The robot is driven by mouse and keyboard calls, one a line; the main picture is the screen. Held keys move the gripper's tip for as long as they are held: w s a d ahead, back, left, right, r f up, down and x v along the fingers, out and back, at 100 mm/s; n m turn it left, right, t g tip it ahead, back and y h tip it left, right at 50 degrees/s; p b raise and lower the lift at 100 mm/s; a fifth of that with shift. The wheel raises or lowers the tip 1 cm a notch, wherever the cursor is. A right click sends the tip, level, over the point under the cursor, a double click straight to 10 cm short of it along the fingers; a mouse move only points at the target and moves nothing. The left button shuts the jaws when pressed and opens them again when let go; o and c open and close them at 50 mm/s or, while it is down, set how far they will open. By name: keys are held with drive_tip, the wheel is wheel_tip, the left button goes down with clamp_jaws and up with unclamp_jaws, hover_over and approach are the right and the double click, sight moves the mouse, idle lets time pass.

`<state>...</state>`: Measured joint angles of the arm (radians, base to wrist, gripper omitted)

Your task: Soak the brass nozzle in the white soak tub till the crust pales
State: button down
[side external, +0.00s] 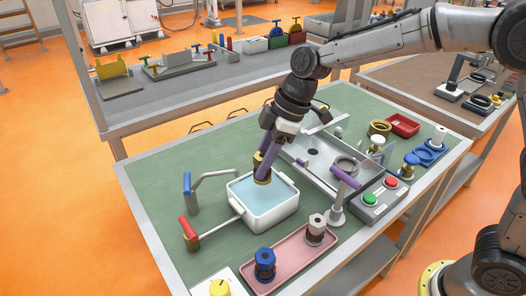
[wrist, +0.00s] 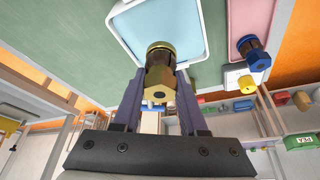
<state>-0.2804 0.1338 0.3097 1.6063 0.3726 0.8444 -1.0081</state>
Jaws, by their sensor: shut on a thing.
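The white soak tub (side external: 263,224) stands on the green bench top and holds pale blue liquid. My gripper (side external: 266,160) is shut on the brass nozzle (side external: 262,175) and holds it upright over the tub. In the side view the nozzle's lower end is at the liquid; I cannot tell whether it dips in or hangs just above. In the wrist view the nozzle (wrist: 159,72) sits between my purple fingers (wrist: 158,95), with a dark brown crusted band around its middle. The tub's rim (wrist: 205,15) shows beyond it.
A blue-handled tap (side external: 188,186) and a red-handled tap (side external: 190,232) stand left of the tub. A pink tray (side external: 290,262) with two capped fittings lies in front. A button box (side external: 382,198) and a metal basin (side external: 320,178) are to the right. The bench's left back is clear.

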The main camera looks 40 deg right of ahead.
drive_tip(key=shift+f, duration=3.95)
drive_tip(key=shift+f, duration=0.1)
idle(0.7)
drive_tip(key=shift+r, duration=4.3)
